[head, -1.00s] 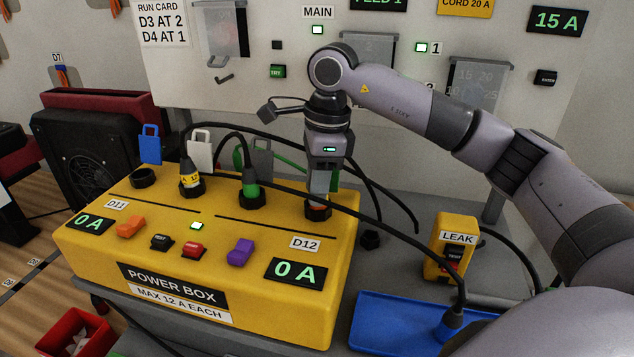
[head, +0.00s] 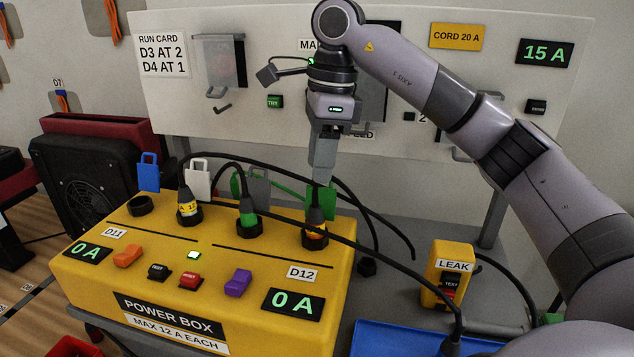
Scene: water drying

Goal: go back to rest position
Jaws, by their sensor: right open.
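My right gripper (head: 322,172) points down above the back right of the yellow power box (head: 215,342). It is open, and its fingertips are just above a black plug (head: 316,215) seated in the rightmost socket. I cannot tell whether a small gap separates fingertips and plug. The right arm reaches in from the right, with its wrist in front of the white panel (head: 175,100). My left gripper is not in view.
Plugs with black cables stand in the box's other sockets; one socket (head: 141,205) is empty. Cables loop behind and right of the gripper. A yellow leak tester (head: 449,275) and a blue tray (head: 385,340) lie to the right. A black fan (head: 75,180) stands left.

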